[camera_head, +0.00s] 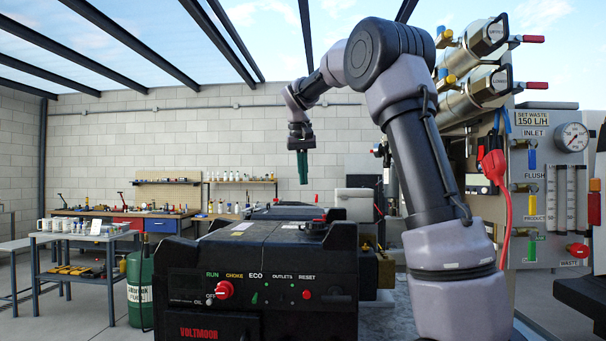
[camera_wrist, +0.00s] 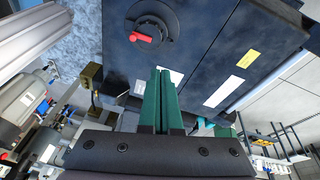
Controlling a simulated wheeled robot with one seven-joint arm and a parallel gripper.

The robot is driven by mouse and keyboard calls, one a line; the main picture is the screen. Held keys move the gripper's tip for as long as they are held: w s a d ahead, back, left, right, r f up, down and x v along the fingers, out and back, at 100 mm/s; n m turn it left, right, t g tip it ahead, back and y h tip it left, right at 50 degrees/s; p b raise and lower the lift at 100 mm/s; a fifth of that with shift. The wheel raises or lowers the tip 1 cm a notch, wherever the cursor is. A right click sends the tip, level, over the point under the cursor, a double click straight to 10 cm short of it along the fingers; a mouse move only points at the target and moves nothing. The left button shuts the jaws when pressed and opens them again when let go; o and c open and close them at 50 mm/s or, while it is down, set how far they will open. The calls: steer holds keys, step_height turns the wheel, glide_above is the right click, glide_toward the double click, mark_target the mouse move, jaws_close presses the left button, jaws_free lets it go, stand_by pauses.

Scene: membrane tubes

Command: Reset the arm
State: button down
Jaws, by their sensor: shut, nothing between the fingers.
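My gripper (camera_head: 302,165) hangs from my raised arm in the head view, with its green fingers pointing down above the far side of the black generator (camera_head: 270,240). In the wrist view my gripper (camera_wrist: 160,75) shows its two green fingers side by side and shut, with nothing between them. The top of the generator (camera_wrist: 190,60) with a red-handled cap (camera_wrist: 142,38) lies beyond the fingertips. The fingers appear apart from it.
A panel with valves, a gauge (camera_head: 571,137) and metal membrane tubes (camera_head: 470,92) stands at the right. A grey shelf table (camera_head: 85,237) and a green gas cylinder (camera_head: 140,285) stand at the left. A workbench (camera_head: 120,215) runs along the back wall. Open air surrounds my gripper.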

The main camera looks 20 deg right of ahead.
steer(key=s+d+t+y, duration=0.2)
steer(key=s, duration=1.2)
steer(key=s+f+m+t, duration=0.1)
steer(key=s+f, duration=0.4)
steer(key=s, duration=0.4)
steer(key=s+a+f+m+t+y, duration=0.1)
steer(key=s+f+m, duration=0.1)
steer(key=s+f, duration=0.3)
steer(key=s, duration=0.3)
steer(key=shift+s+a+f+y, duration=0.25)
steer(key=shift+s+a+y, duration=0.05)
steer(key=shift+s, duration=0.1)
